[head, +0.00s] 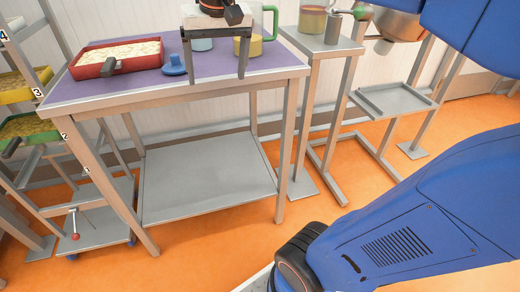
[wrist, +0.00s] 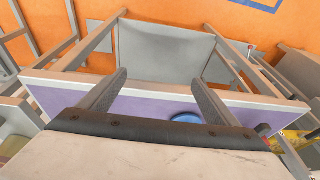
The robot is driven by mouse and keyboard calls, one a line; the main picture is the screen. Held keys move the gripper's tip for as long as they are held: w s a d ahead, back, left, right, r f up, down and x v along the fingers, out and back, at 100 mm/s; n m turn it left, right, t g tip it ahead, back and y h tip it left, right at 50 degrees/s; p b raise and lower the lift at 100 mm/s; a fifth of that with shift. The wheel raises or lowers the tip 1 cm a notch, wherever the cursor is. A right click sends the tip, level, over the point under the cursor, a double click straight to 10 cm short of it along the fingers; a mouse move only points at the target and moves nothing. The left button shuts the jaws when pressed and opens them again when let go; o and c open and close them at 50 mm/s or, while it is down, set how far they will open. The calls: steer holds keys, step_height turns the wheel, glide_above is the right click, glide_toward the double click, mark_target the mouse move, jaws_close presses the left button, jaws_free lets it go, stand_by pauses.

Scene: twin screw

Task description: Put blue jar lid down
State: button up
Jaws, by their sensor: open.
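The blue jar lid (head: 174,66) lies on the purple top of the table (head: 130,95), just right of the red tray. It also shows in the wrist view as a blue disc (wrist: 187,118), partly hidden by my gripper's body. My gripper (head: 215,74) is open with its two fingers pointing down, to the right of the lid and apart from it. Nothing is between the fingers in the wrist view (wrist: 160,79). A pale blue jar (head: 202,45) and a yellow-filled jar (head: 250,46) stand behind my gripper, partly hidden by it.
A red tray (head: 85,71) of pale contents with a dark-handled tool stands on the table's left. A green-handled mug shape (head: 271,20) is at the back right. A side stand (head: 325,45) holds a jar of amber liquid (head: 312,19). The table's front strip is clear.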

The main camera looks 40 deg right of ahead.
steer(key=s+d+f+n, duration=0.1)
steer(key=s+f, duration=0.6)
steer(key=f, duration=0.2)
steer(key=s+d+f+n+t, duration=0.1)
steer(key=s+f+n, duration=0.1)
steer(key=s+f, duration=0.5)
step_height(320, 180, down, 4)
steer(key=shift+s+r+t, duration=0.25)
steer(key=shift+s+t, duration=0.05)
